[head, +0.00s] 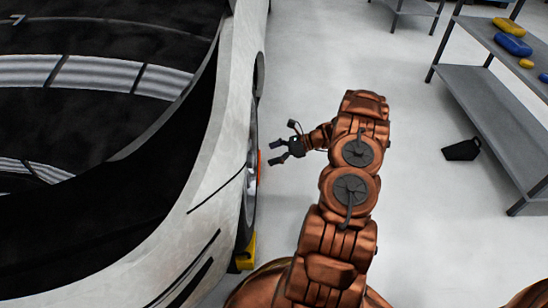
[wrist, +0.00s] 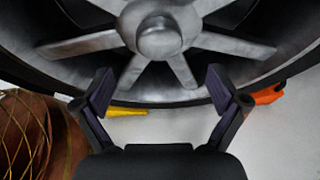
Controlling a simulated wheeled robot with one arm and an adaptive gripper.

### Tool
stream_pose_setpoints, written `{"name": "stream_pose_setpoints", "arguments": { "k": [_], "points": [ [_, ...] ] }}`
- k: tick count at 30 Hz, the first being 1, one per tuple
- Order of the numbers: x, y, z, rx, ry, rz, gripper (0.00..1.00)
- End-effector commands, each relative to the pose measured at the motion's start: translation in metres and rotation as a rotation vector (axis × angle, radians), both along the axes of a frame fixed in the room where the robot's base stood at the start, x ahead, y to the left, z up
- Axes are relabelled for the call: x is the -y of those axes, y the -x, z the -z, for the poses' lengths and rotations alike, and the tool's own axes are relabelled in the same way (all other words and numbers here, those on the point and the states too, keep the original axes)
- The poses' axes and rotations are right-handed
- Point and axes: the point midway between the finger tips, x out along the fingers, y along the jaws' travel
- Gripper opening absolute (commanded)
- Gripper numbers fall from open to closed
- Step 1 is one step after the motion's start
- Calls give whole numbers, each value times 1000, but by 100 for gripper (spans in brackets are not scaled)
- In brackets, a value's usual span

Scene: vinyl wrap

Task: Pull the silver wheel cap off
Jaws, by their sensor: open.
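The silver wheel cap (wrist: 159,37) is a round knob at the hub of the spoked wheel, near the top middle of the wrist view. The wheel (wrist: 90,43) is grey with wide spokes; in the head view it shows edge-on at the car's side (head: 249,185), and the cap cannot be made out there. My gripper (head: 275,154) is open and empty, pointing left at the wheel with a gap between. In the wrist view my gripper (wrist: 158,88) has its two fingers spread apart, below the cap and not touching it.
The white car (head: 170,215) fills the left. A yellow block (head: 246,252) lies by the wheel. An orange object (wrist: 268,94) is at the wheel's right edge in the wrist view. A grey shelf (head: 490,85) holds yellow and blue items; a black object (head: 461,149) lies on the floor. The floor between is clear.

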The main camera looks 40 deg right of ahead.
Motion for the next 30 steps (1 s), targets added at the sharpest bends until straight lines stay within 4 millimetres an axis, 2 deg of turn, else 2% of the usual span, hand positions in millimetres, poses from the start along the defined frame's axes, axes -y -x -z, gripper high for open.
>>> {"name": "stream_pose_setpoints", "arguments": {
  "k": [16,30],
  "points": [
    [-49,-35,26,-1,-1,-1,97],
    [-57,-41,28,0,-1,1,97]
  ]
}}
